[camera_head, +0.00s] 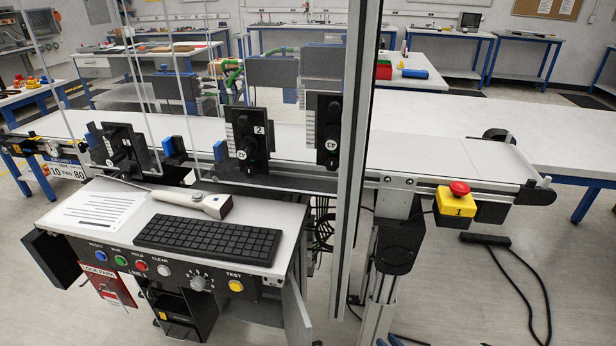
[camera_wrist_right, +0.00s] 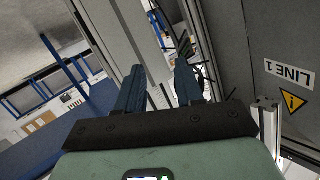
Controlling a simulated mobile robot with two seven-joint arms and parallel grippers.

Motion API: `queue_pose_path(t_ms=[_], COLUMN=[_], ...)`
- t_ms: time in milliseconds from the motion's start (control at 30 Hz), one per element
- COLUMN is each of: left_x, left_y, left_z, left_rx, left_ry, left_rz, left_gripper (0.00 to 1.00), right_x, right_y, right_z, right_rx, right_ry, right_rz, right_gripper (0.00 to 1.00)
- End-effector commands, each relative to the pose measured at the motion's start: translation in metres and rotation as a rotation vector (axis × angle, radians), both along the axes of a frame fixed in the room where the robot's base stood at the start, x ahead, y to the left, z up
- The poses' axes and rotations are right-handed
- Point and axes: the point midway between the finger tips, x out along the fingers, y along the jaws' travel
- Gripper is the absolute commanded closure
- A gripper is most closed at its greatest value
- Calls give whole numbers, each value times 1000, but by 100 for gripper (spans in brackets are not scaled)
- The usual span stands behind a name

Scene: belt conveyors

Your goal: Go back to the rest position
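My right gripper (camera_wrist_right: 158,78) shows in the right wrist view. Its two dark blue fingers stand apart with a clear gap, and nothing is held between them. I cannot make out either gripper in the head view, and my left gripper shows in neither view. A grey panel marked LINE 1 (camera_wrist_right: 245,60) is beside the right gripper, on the right of the wrist view.
The belt conveyor (camera_head: 430,140) crosses the head view behind a tall metal post (camera_head: 352,170). A desk with a keyboard (camera_head: 210,240) and a handheld scanner (camera_head: 195,202) stands in front. A yellow emergency-stop box (camera_head: 456,203) is at right. Open floor lies at lower right.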

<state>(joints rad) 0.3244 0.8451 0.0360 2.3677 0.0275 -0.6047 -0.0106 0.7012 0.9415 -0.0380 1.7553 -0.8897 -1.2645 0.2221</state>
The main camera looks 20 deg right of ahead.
Motion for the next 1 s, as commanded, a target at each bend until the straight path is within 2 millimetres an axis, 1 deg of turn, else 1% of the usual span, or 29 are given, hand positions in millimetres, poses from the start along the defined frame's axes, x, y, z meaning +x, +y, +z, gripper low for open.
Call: queue_pose_path(t_ms=[33, 67, 100, 167, 200, 267, 300, 367, 400, 433, 467, 500, 600, 800, 900, 1000], left_x=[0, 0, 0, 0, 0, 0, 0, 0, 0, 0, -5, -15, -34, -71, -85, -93], left_y=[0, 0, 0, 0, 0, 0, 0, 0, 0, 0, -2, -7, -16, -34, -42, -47], left_z=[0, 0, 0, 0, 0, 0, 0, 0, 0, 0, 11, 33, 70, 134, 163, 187], left_rx=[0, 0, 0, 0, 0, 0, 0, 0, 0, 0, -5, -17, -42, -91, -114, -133], left_ry=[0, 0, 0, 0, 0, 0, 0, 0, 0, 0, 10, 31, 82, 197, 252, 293], left_rz=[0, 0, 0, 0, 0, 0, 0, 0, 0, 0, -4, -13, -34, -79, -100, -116], left_gripper=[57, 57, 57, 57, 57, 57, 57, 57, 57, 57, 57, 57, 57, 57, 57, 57], right_x=[-3, -9, -22, -47, -66, -97, -118, -151, -173, -190, -201, -206, -225, -260, -274, -282], right_y=[32, 48, 71, 104, 125, 154, 172, 196, 211, 222, 225, 226, 234, 251, 259, 265], right_z=[-17, -28, -42, -59, -68, -76, -79, -80, -79, -77, -66, -46, -9, 55, 84, 108], right_rx=[45, 64, 92, 127, 147, 171, 184, 202, 212, 218, 222, 225, 234, 249, 256, 260], right_ry=[122, 201, 311, 475, 577, 722, 813, 942, 1026, 1088, 1118, 1127, 1178, 1299, 1356, 1400], right_rz=[-42, -70, -99, -127, -137, -144, -143, -140, -135, -129, -130, -123, -98, -46, -21, 2], right_gripper=[63, 63, 63, 63, 63, 63, 63, 63, 63, 63, 63, 63, 63, 63, 63, 63])
